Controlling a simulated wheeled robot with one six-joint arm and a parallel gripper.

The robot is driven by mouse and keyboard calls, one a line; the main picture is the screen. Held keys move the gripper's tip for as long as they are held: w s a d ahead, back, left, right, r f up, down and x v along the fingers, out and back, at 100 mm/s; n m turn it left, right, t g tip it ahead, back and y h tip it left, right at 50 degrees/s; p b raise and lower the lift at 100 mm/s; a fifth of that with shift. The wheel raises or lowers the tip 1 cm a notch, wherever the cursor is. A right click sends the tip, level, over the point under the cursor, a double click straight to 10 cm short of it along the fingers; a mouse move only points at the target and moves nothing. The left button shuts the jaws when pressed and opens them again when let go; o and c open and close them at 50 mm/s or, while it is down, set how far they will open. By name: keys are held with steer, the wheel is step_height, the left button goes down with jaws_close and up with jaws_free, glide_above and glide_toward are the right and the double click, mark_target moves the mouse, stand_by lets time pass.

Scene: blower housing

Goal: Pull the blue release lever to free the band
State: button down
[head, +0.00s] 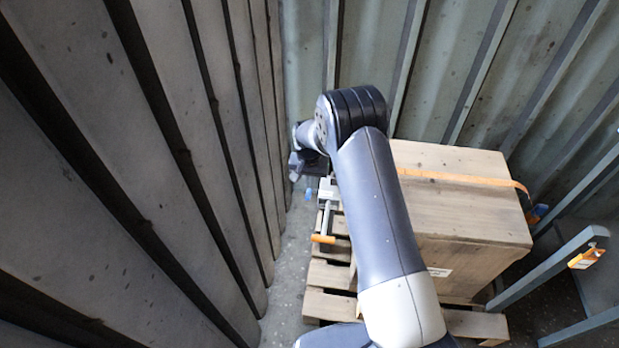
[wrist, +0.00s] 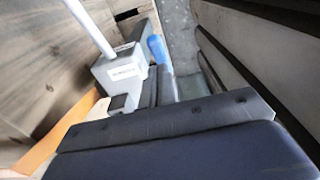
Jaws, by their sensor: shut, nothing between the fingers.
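The blue release lever (head: 308,193) shows as a small blue piece beside the grey tensioner (head: 328,190) on the crate's left side. In the wrist view the blue lever (wrist: 156,47) stands beyond the grey, labelled tensioner body (wrist: 118,72). The orange band (head: 455,177) runs over the wooden crate (head: 465,215); it also shows at lower left in the wrist view (wrist: 62,138). My gripper (head: 305,165) is at the tensioner's upper left, near the lever. Its dark fingers (wrist: 160,78) are shut and empty, pointing toward the lever; whether they touch it I cannot tell.
A ribbed metal wall (head: 170,150) stands close on the left, leaving a narrow gap of floor (head: 288,285). The crate sits on a wooden pallet (head: 325,305). An orange-tipped handle (head: 323,238) sticks out from the tensioner. A grey rail (head: 545,270) stands at right.

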steer(key=shift+f, duration=0.1)
steer(key=s+t+b, duration=0.1)
steer(key=b, duration=0.1)
steer(key=shift+a+f+b, duration=0.1)
steer(key=shift+f+b, duration=0.2)
steer(key=shift+f, duration=0.05)
steer(key=shift+s+a+f+b, duration=0.1)
steer(key=shift+s+b, duration=0.2)
steer(key=shift+s, duration=0.25)
steer(key=shift+w+r, duration=0.35)
steer(key=shift+w, duration=0.4)
step_height(320, 180, up, 10)
steer(key=s+p, duration=0.1)
steer(key=shift+s+r, duration=0.25)
steer(key=shift+s, duration=0.15)
